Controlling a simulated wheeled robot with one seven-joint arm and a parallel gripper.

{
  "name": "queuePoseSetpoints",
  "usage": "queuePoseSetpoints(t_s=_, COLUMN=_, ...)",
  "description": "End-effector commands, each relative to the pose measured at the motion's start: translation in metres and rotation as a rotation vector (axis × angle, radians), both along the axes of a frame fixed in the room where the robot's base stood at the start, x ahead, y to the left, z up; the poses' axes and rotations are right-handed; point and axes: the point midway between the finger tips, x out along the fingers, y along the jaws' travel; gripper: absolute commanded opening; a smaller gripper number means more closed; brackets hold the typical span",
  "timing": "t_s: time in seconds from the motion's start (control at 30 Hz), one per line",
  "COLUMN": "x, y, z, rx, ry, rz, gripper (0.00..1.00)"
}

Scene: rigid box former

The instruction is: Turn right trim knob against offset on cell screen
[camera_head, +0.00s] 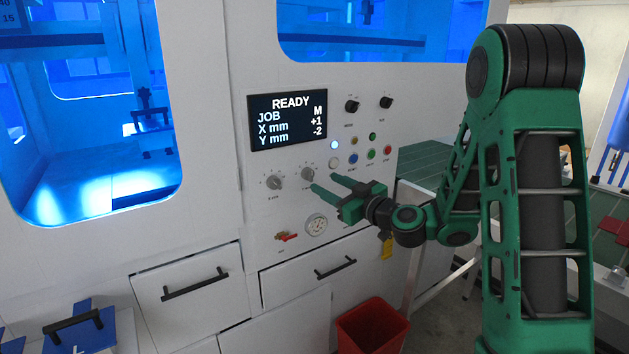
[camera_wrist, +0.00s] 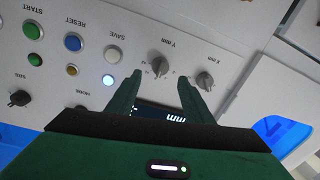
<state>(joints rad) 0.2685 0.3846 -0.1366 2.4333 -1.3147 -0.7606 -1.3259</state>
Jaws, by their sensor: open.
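The cell screen (camera_head: 287,121) reads READY, JOB M, X mm +1, Y mm -2. Below it sit two grey trim knobs. The right knob (camera_head: 308,174), labelled Y mm, also shows in the wrist view (camera_wrist: 160,62), which is upside down. The left knob (camera_head: 274,182), labelled X mm, shows there too (camera_wrist: 205,80). My gripper (camera_head: 325,183) is open and empty, its fingers pointing at the panel. In the head view its tips are just right of the right knob. In the wrist view (camera_wrist: 160,77) that knob appears just beyond the gap between the fingertips, not visibly gripped.
A white lit button (camera_head: 334,145) and several coloured buttons sit right of the screen, with two black knobs (camera_head: 352,106) above. A red-handled valve (camera_head: 287,237) and a round gauge (camera_head: 316,225) are below the trim knobs. Drawers with black handles (camera_head: 335,268) and a red bin (camera_head: 372,328) are lower.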

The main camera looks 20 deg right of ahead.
Motion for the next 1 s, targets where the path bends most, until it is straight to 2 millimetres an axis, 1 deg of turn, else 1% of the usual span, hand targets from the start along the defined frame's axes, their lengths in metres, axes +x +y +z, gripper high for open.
queuePoseSetpoints(t_s=0.03, x=0.009, y=0.006, z=0.001, rx=-0.003, ry=-0.004, rz=0.005, gripper=0.47)
queuePoseSetpoints(t_s=0.1, x=0.020, y=0.010, z=0.001, rx=-0.002, ry=-0.003, rz=0.005, gripper=0.47)
queuePoseSetpoints(t_s=0.2, x=0.035, y=0.016, z=0.001, rx=-0.001, ry=-0.003, rz=0.005, gripper=0.47)
queuePoseSetpoints(t_s=0.33, x=0.049, y=0.021, z=0.000, rx=-0.002, ry=-0.001, rz=0.003, gripper=0.47)
queuePoseSetpoints(t_s=0.5, x=0.058, y=0.025, z=0.000, rx=0.000, ry=-0.001, rz=0.002, gripper=0.47)
queuePoseSetpoints(t_s=0.8, x=0.060, y=0.025, z=0.000, rx=0.000, ry=-0.001, rz=0.001, gripper=0.47)
queuePoseSetpoints(t_s=0.97, x=0.060, y=0.026, z=0.000, rx=0.000, ry=-0.001, rz=0.002, gripper=0.09)
queuePoseSetpoints(t_s=1.0, x=0.060, y=0.025, z=0.000, rx=0.000, ry=-0.001, rz=0.002, gripper=0.06)
